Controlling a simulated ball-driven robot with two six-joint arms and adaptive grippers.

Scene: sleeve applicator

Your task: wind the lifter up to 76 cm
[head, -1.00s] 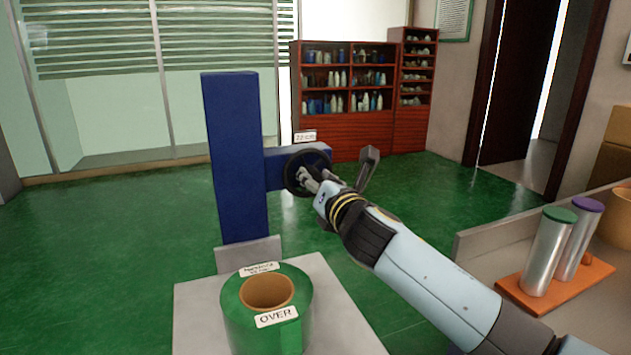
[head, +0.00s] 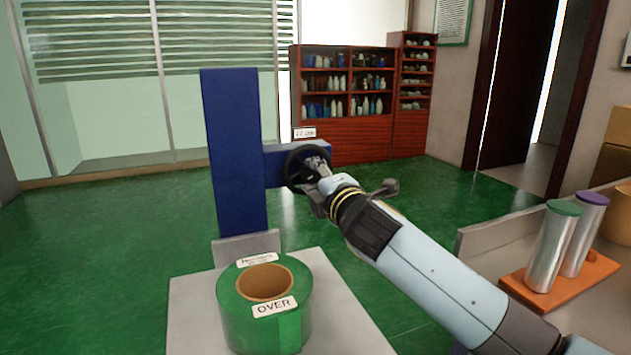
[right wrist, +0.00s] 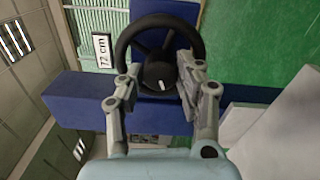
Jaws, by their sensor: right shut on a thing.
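The lifter is a blue upright column (head: 235,150) with a short blue side arm (head: 283,151) that carries a black handwheel (head: 291,165). The handwheel also shows in the right wrist view (right wrist: 124,42), with a white mark on its hub. A white label (right wrist: 102,50) beside the wheel reads 72 cm. My right gripper (head: 318,166) is at the handwheel and shut on it; in the right wrist view its fingers (right wrist: 158,80) reach over the wheel's lower part. The exact contact is partly hidden by the fingers. My left gripper is out of view.
A green roll (head: 235,318) labelled OVER sits on a grey platform (head: 187,310) in front of the column. At right, an orange stand (head: 515,290) holds metal cylinders (head: 552,250) with green and purple tops. Open green floor (head: 120,225) lies left.

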